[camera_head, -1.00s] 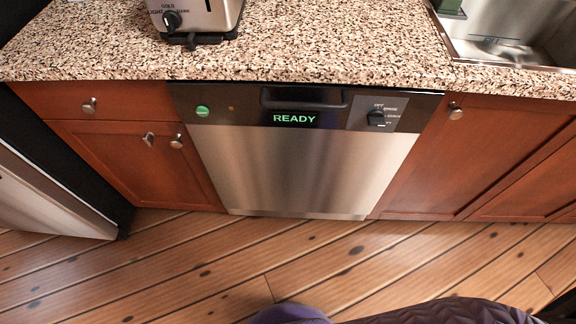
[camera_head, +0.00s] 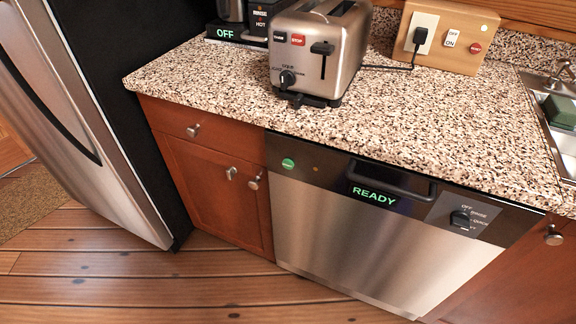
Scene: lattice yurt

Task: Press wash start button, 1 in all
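The dishwasher (camera_head: 350,240) has a steel front, shut under the counter, with a black control strip along its top. A round green button (camera_head: 288,163) sits at the left end of the strip. A display (camera_head: 374,196) reads READY in green, just below the dark handle (camera_head: 390,181). A black dial (camera_head: 460,218) is on the right, with OFF, RINSE and QUICK among its labels. Neither of my grippers is in view.
A toaster (camera_head: 330,60) stands on the speckled counter (camera_head: 200,80), plugged into a wooden outlet box (camera_head: 445,35). A machine showing OFF (camera_head: 226,33) is behind. The fridge (camera_head: 80,110) is left, the sink (camera_head: 560,140) right. The wooden floor (camera_head: 180,285) in front is clear.

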